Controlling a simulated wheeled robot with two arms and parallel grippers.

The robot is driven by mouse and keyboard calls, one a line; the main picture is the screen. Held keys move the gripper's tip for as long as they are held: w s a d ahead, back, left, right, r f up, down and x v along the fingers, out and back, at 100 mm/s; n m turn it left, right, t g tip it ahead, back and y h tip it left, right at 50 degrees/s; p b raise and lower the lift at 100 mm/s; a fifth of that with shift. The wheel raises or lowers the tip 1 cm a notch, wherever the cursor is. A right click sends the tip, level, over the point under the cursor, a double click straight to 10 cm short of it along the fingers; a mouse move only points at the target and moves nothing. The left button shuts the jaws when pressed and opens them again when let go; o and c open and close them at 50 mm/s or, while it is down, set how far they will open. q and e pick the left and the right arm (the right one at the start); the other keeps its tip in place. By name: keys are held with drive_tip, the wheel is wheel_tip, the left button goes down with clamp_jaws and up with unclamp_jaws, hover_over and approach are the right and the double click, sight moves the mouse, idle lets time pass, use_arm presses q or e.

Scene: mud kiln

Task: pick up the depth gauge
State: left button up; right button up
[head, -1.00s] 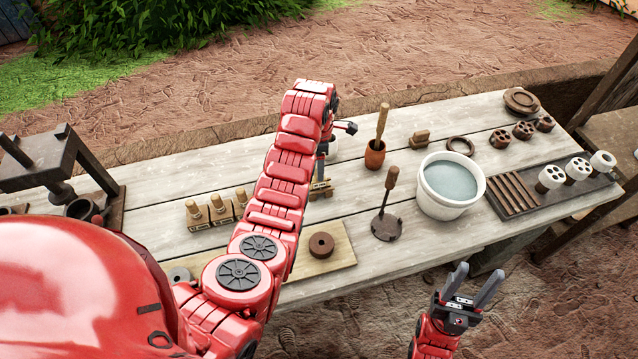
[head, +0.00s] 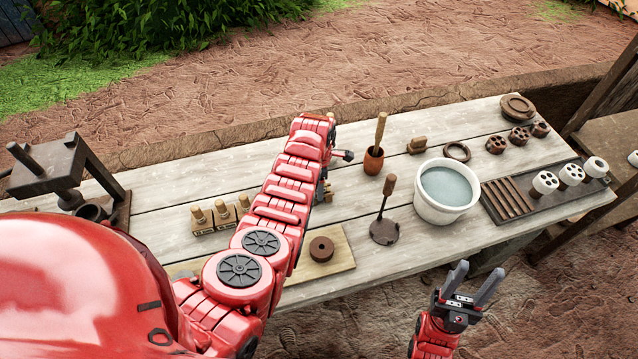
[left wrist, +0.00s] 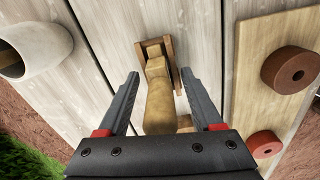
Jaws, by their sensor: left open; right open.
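The depth gauge, which I take to be the wooden tool with a rounded tan handle and a crosspiece (left wrist: 158,95), lies between the fingers of my left gripper (left wrist: 160,76) in the left wrist view. The left gripper is open, with a finger on each side of it and visible gaps. My right gripper (head: 479,272) is open and empty, in front of the table's near edge.
A board with a brown disc (head: 321,249) lies near the tool. A white cup (left wrist: 35,48) stands on its other side. A wooden pot with a pestle (head: 374,160), a round-based tool (head: 384,231) and a white bucket (head: 446,190) stand to the right. Stamps (head: 222,214) stand left.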

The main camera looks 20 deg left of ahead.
use_arm(q)
clamp_jaws()
idle(0.3)
drive_tip(key=shift+r, duration=0.2)
drive_tip(key=shift+r+b, duration=0.7)
drive_tip(key=shift+s+d+r+b, duration=0.15)
drive_tip(key=shift+r+b, duration=0.35)
drive_tip(key=shift+r, duration=0.3)
drive_tip(key=s+d+r+p, duration=0.1)
drive_tip(key=s+d+p, duration=0.4)
drive_tip(key=d, duration=0.8)
drive_tip(key=shift+s+d+r, duration=0.15)
drive_tip(key=shift+s+r, duration=0.15)
drive_tip(key=shift+s, duration=1.25)
